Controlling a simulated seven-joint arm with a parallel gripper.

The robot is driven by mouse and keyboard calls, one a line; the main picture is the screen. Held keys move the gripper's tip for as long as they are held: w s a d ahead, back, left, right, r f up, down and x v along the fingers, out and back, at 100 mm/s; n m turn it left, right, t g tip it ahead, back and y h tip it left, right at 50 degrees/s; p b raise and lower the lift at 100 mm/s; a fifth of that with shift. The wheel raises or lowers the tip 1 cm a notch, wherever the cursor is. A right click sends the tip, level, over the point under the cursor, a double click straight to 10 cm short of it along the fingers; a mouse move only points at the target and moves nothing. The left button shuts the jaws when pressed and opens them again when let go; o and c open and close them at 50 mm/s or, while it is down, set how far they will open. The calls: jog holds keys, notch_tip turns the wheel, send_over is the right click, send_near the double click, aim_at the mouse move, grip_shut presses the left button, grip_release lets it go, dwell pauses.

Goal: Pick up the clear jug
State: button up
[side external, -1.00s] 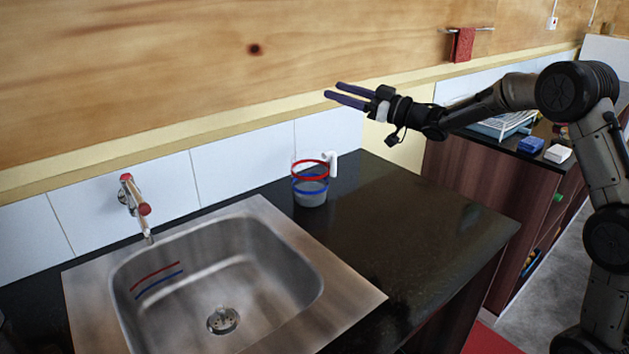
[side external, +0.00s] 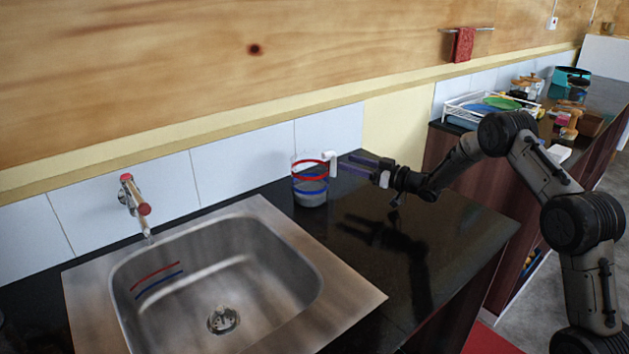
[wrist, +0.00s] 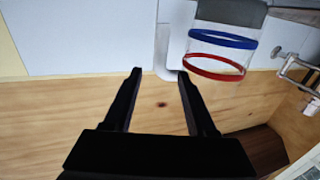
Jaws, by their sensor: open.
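The clear jug (side external: 311,192) stands upright on the dark counter beside the sink, with a red band, a blue band and a white handle (side external: 331,160) on its right side. In the wrist view the jug (wrist: 222,50) appears upside down at upper right, its handle (wrist: 162,55) to its left. My gripper (side external: 346,163) is open and level, just right of the handle, with its fingers pointing at it. In the wrist view the handle's end shows between the fingertips of my gripper (wrist: 159,72). I cannot tell whether they touch it.
A steel sink (side external: 345,293) with a wall tap (side external: 135,205) lies left of the jug. White tiles (side external: 235,165) stand close behind it. The counter (side external: 440,235) at right is clear. A dish rack (side external: 470,108) stands on a farther counter.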

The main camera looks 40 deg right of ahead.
aim_at(333, 157)
jog(key=x, duration=0.6)
jog(key=shift+w, duration=0.2)
grip_shut()
dwell(1.1)
